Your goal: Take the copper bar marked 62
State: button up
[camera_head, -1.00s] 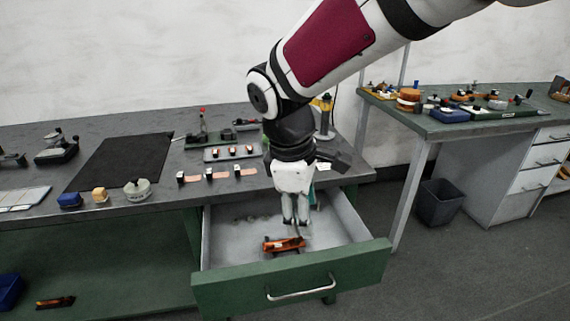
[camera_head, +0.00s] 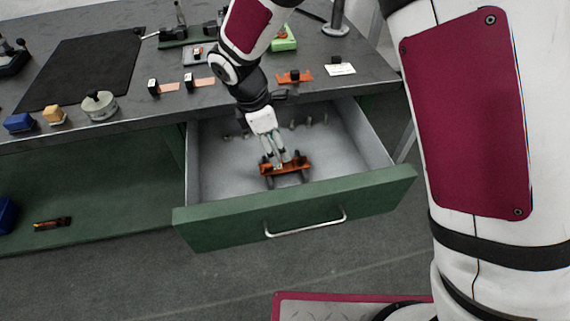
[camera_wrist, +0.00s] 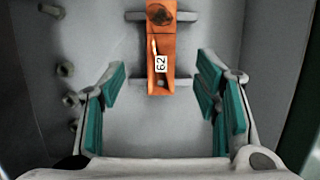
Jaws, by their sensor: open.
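The copper bar marked 62 (camera_wrist: 161,45) is orange with a dark round spot and a white label reading 62. It rests across two grey supports in the open drawer, and it also shows in the head view (camera_head: 295,166). My gripper (camera_wrist: 161,95) is open, with teal pads on either side of the bar's near end. In the head view my gripper (camera_head: 274,163) reaches down into the drawer right at the bar. I cannot tell whether the fingertips touch the bar; in the wrist view there are gaps on both sides.
The green-fronted drawer (camera_head: 300,222) is pulled out, with several small grey pegs (camera_wrist: 62,69) along one side. On the bench above, another copper piece (camera_head: 296,77) and a white card (camera_head: 340,69) lie near the edge. A black mat (camera_head: 85,70) lies at left.

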aim_at(284, 165)
jog(key=shift+b+x, duration=0.65)
jog(key=shift+x, duration=2.6)
jog(key=shift+s+a, duration=0.1)
jog(key=shift+a, duration=0.05)
grip_shut()
